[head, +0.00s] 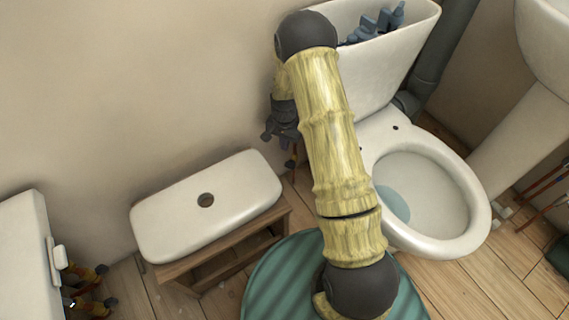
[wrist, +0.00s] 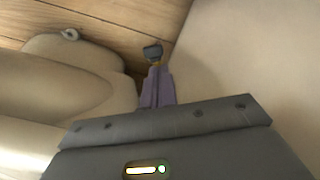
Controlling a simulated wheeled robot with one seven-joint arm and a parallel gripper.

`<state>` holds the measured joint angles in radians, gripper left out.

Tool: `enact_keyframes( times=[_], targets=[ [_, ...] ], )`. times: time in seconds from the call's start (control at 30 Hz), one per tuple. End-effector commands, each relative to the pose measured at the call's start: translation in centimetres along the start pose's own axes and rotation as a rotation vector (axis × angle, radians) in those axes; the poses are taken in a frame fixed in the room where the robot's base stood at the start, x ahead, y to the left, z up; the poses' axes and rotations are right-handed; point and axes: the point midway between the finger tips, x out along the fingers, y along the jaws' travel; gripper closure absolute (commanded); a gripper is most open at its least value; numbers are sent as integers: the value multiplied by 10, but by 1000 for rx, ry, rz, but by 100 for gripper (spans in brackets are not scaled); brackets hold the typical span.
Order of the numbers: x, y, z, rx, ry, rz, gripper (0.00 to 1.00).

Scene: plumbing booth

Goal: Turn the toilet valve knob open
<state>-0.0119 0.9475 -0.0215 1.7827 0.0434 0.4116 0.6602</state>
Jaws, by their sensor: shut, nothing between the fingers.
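The white toilet (head: 425,200) stands right of centre, its tank open. My gripper (head: 270,133) is between the wall and the toilet, left of the tank, partly hidden by my arm. Its purple-grey fingers (wrist: 157,75) look shut in the wrist view and point down toward the floor. A dark piece (wrist: 152,52) shows at the fingertips; I cannot tell whether it is the valve knob or part of the fingers. A small orange-brown fitting (head: 292,160) shows just below my gripper, mostly hidden. The toilet's pale base (wrist: 60,90) is left in the wrist view.
A white tank lid (head: 205,208) with a hole lies on a wooden stool (head: 240,255) to the left. A green round mat (head: 270,285) lies in front. A white cistern (head: 28,260) with orange-brown fittings (head: 85,275) is at far left. The wall is close beside my gripper.

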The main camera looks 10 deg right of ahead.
Motion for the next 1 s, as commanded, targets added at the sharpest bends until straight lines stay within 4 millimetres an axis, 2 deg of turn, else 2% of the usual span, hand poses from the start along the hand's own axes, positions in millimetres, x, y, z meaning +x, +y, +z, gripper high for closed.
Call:
enact_keyframes(
  times=[0.2, 0.37, 0.8, 1.0],
  targets=[
    [-1, 0, 0, -1, 0, 0, 100],
    [9, 0, 0, -2, 0, 0, 100],
    [80, 0, 0, -2, -1, 0, 100],
    [98, 0, 0, -2, -1, 0, 100]
  ],
)
